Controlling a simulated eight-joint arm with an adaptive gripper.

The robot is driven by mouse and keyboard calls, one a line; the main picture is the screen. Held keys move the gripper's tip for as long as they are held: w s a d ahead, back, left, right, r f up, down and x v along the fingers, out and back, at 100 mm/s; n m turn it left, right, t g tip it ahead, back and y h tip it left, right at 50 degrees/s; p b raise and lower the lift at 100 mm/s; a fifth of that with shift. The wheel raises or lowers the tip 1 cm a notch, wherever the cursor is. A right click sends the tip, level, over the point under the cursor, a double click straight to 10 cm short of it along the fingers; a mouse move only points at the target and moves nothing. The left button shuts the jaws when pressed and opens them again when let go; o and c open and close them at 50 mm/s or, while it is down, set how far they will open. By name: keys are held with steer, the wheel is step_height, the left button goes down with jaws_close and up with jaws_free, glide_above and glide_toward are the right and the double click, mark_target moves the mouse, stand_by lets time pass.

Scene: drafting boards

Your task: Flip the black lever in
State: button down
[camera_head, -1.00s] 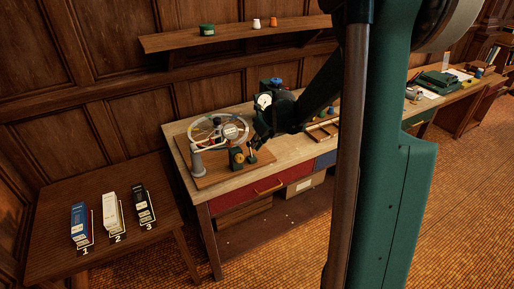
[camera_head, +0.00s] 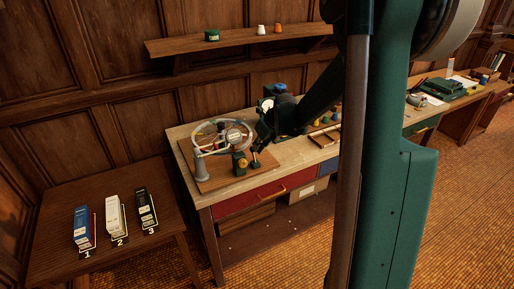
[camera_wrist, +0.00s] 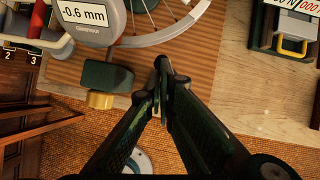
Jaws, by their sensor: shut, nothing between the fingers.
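A spoked wheel (camera_head: 209,129) stands in a grey stand (camera_head: 200,166) on a wooden board (camera_head: 215,182) on the workbench. A dark green block with a yellow knob (camera_head: 240,164) sits at the board's front. It also shows in the wrist view (camera_wrist: 106,76). A small dark piece (camera_head: 256,161) stands right of it; I cannot tell whether it is the black lever. My gripper (camera_head: 262,140) is above the board's right side. In the wrist view, its fingertips (camera_wrist: 162,66) are together and empty, right of the block. No lever is clearly visible there; the fingers hide part of the board.
A gauge reading -0.6 mm (camera_wrist: 86,14) is close to the fingers at upper left. A green device with a yellow handle (camera_wrist: 290,46) is at upper right. Bare benchtop (camera_wrist: 250,90) lies between. A side table with numbered boxes (camera_head: 115,215) stands left.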

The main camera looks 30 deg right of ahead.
steer(key=w+p+v, duration=0.1)
steer(key=p+v, duration=0.1)
steer(key=v, duration=1.1)
steer(key=shift+w+d+r, duration=0.2)
steer(key=shift+w+r, duration=0.1)
steer(key=shift+r, duration=0.05)
steer(key=s+a+r+n+h, duration=0.1)
steer(key=s+a+r+n, duration=0.2)
steer(key=s+a+n, duration=0.5)
steer(key=s+a+r+n, duration=0.3)
steer(key=s+a+n, duration=0.5)
steer(key=s+a+f+n, duration=0.2)
steer(key=s+a+n, duration=0.2)
steer(key=s+n, duration=0.4)
steer(key=s+a+f+n+t+b, duration=0.1)
steer(key=s+a+f+n, duration=0.1)
steer(key=s+a+n, duration=0.3)
steer(key=s+n, duration=0.4)
steer(key=n, duration=0.1)
steer(key=shift+s+t+h+b, duration=0.25)
steer(key=shift+t+h+b, duration=0.05)
